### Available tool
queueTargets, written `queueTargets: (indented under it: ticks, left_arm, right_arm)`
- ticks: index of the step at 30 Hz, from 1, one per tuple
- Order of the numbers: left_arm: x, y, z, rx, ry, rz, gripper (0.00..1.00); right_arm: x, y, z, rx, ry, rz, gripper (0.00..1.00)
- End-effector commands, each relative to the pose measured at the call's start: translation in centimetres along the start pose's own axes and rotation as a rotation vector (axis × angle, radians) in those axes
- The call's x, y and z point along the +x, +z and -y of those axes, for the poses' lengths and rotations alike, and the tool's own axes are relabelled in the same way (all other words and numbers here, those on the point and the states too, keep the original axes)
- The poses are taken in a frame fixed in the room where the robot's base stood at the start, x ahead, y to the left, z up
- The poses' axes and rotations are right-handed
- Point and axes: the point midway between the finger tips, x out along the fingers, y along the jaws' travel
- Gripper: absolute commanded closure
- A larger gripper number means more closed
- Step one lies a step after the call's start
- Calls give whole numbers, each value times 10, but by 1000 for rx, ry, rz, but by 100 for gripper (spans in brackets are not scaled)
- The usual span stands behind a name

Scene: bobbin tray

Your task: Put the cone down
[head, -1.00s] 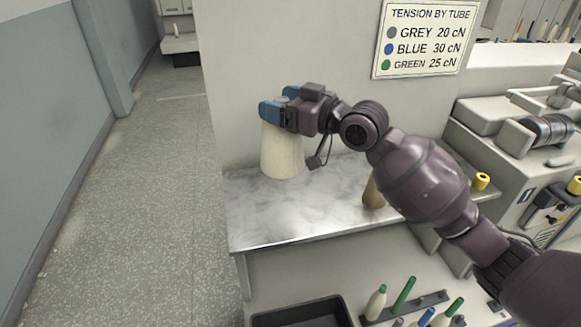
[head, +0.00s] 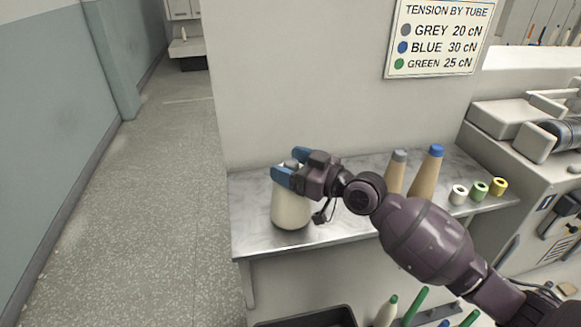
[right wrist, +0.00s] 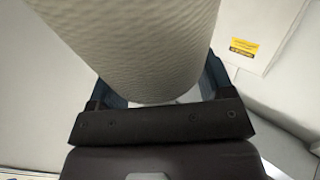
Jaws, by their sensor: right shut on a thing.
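The cream yarn cone (head: 291,208) is upright at the left part of the metal table (head: 256,238). My right gripper (head: 288,173) is shut on the cone near its top, with blue fingers on either side. In the right wrist view the cone (right wrist: 140,45) fills the upper middle between the fingers (right wrist: 155,90). The cone's base looks at or very near the tabletop; I cannot tell whether it touches. The top of the cone is partly hidden by the gripper. My left gripper is not in view.
Two tan cones, one grey-tipped (head: 397,172) and one blue-tipped (head: 427,175), stand right of my gripper. Small white (head: 459,194), green (head: 479,190) and yellow (head: 499,186) rolls lie farther right. A dark tray (head: 310,318) is below the table. Tabletop left of the cone is clear.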

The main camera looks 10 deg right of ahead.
Motion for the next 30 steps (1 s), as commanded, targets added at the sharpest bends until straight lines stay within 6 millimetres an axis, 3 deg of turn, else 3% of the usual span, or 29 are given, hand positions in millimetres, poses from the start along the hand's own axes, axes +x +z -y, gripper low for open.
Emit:
queueTargets:
  ticks: [13,14,18,27,30]
  left_arm:
    - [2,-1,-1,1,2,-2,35]
    - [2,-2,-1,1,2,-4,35]
    - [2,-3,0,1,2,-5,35]
    - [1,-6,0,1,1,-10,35]
    - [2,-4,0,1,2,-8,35]
  right_arm:
    - [0,5,0,-2,0,-3,74]
    - [0,5,0,-2,0,-2,21]
    - [0,4,0,-2,0,-2,0]
    - [0,0,0,-2,0,-4,0]
    - [-10,3,0,-3,1,-2,0]
